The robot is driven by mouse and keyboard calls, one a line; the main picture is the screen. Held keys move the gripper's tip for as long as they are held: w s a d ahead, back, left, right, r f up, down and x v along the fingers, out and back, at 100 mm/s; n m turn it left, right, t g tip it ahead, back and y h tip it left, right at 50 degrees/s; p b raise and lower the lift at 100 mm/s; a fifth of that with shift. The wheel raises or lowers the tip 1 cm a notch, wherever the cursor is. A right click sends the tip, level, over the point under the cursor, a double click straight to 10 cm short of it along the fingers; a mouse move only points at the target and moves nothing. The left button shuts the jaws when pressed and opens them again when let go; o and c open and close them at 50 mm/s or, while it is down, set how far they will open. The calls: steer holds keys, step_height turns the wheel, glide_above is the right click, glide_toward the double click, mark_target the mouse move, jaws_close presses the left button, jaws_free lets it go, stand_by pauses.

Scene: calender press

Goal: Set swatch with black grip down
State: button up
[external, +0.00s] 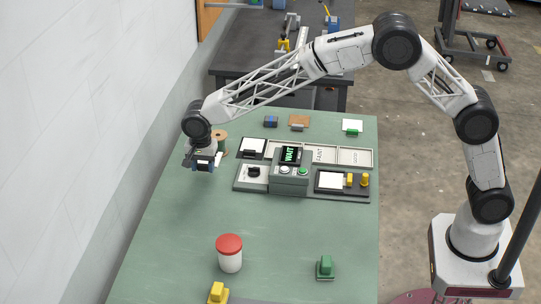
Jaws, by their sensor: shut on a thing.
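My gripper (203,168) hangs above the left edge of the green table, left of the control panel. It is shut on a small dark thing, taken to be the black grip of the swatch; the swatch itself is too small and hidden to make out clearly. A white square on a black plate (253,146) lies at the panel's back left, and another white square (330,180) lies in a dark frame at its front right. The grey console (290,178) between them has a screen reading WAIT.
A spool (220,145) stands close behind my gripper. A blue piece (270,121), a tan swatch (299,121) and a white swatch with green grip (352,126) lie at the back. A red-lidded jar (229,255) and green block (325,267) stand in front. The middle front is clear.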

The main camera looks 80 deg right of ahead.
mark_target(207, 189)
steer(key=shift+f, duration=1.1)
steer(key=shift+f, duration=0.1)
steer(key=shift+f, duration=2.4)
steer(key=shift+f, duration=0.15)
steer(key=o, duration=0.9)
steer(key=shift+r, duration=0.2)
step_height(207, 189, up, 12)
